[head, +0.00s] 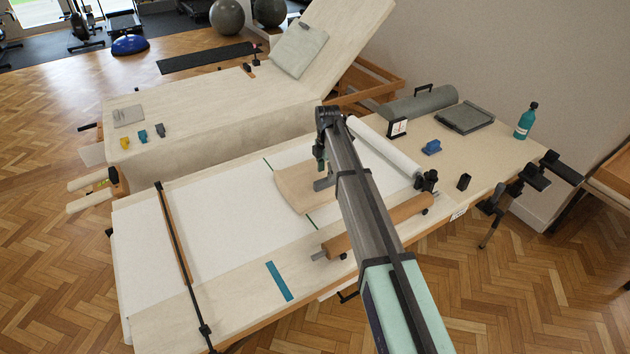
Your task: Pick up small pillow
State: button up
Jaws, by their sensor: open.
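A pale grey-green, flat square cushion (299,49) rests on the raised, tilted backrest of the far treatment table; it looks like the small pillow. My gripper (321,178) hangs from the end of my arm over the near table, well in front of the cushion and lower in the picture. It is open, small in view and partly hidden by my arm. A beige flat piece (292,191) lies below it on the near table, its right part hidden by my arm. I cannot tell whether the gripper touches this piece.
The near table (232,210) carries a white paper roll (382,146), a wooden roller (377,228), a grey roll (418,103), a dark tray (465,118) and a teal bottle (525,122). The far table (190,100) has small clips at its left end and a wide bare middle.

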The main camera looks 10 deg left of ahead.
aim_at(325, 179)
jog(key=shift+a+f+p, duration=0.1)
jog(key=shift+f+p, duration=0.9)
jog(key=shift+f, duration=1.25)
grip_shut()
